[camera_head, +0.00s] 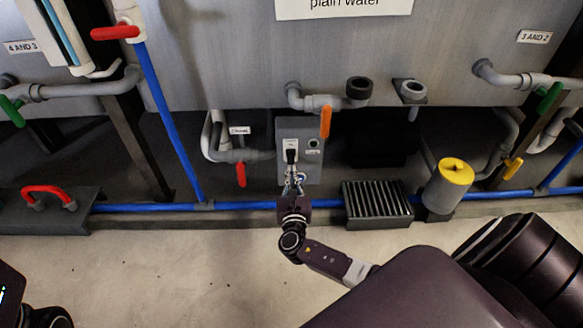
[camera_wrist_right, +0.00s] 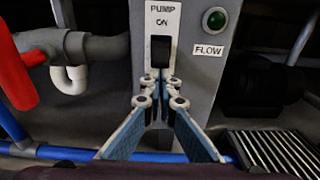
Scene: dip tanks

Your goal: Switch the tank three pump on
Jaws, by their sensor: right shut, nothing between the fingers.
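The grey pump box (camera_head: 312,165) stands under the tank between the "4 AND 3" and "3 AND 2" labels. Its black switch (camera_head: 291,152) sits on a white plate that reads "PUMP ON" in the right wrist view, where the switch (camera_wrist_right: 161,48) is upright and in plain sight. A green round lamp (camera_wrist_right: 216,18) above a "FLOW" label is to its right; I cannot tell if it is lit. My right gripper (camera_head: 294,181) is shut and empty, its fingertips (camera_wrist_right: 161,82) just below the switch. I cannot tell if they touch the box.
A red-handled valve (camera_head: 241,174) hangs left of the box, and an orange handle (camera_head: 325,121) hangs above right. A floor grate (camera_head: 377,204) and a yellow-topped cylinder (camera_head: 448,185) stand to the right. A blue pipe (camera_head: 150,207) runs low along the floor. The front floor is clear.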

